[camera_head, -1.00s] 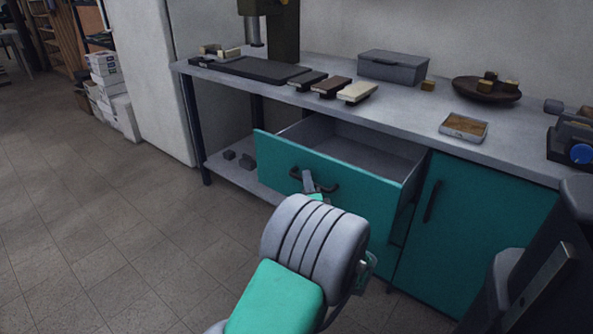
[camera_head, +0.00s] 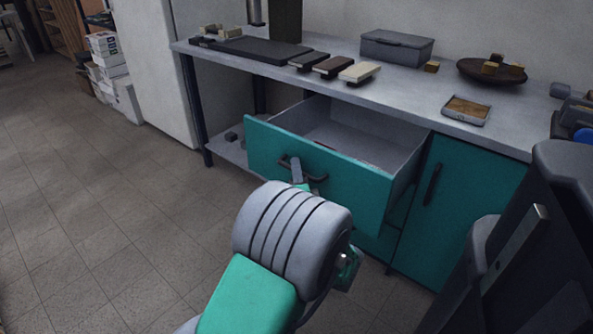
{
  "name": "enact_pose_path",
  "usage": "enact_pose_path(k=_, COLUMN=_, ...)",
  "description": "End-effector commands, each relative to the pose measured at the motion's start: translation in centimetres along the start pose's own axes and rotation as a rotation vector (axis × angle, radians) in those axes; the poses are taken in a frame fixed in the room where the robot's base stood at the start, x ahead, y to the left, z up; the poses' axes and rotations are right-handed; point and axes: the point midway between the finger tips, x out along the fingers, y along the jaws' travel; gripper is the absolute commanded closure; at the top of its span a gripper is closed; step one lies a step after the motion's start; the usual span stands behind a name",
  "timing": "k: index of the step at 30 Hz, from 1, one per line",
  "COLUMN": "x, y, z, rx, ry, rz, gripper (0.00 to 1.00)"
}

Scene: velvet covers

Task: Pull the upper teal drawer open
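The upper teal drawer (camera_head: 345,190) stands well out from the workbench, and its grey inside (camera_head: 350,135) shows, with something small and reddish in it. Its dark bar handle (camera_head: 318,178) is on the front panel. My gripper (camera_head: 297,170) is at the left part of this handle, seen from behind. One grey finger shows against the handle; my own arm hides the rest, so I cannot tell how far the fingers are closed.
A teal cabinet door (camera_head: 455,205) with a dark handle is right of the drawer. The grey worktop (camera_head: 410,95) carries a grey box (camera_head: 397,47), several brush-like blocks, a shallow tray (camera_head: 466,110) and a dark bowl (camera_head: 491,72). The tiled floor at left is clear.

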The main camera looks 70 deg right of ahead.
Motion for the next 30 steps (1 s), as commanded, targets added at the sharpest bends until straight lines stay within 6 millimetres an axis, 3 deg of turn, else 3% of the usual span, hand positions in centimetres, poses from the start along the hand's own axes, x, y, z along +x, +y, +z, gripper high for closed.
enact_pose_path(k=7, x=-0.7, y=0.1, z=-0.1, rx=0.002, ry=0.001, rz=0.001, gripper=0.78)
enact_pose_path(k=18, x=-7.2, y=0.1, z=-0.1, rx=-0.001, ry=0.004, rz=-0.001, gripper=0.78)
enact_pose_path(k=30, x=-7.8, y=0.0, z=0.0, rx=0.000, ry=0.000, rz=0.000, gripper=0.78)
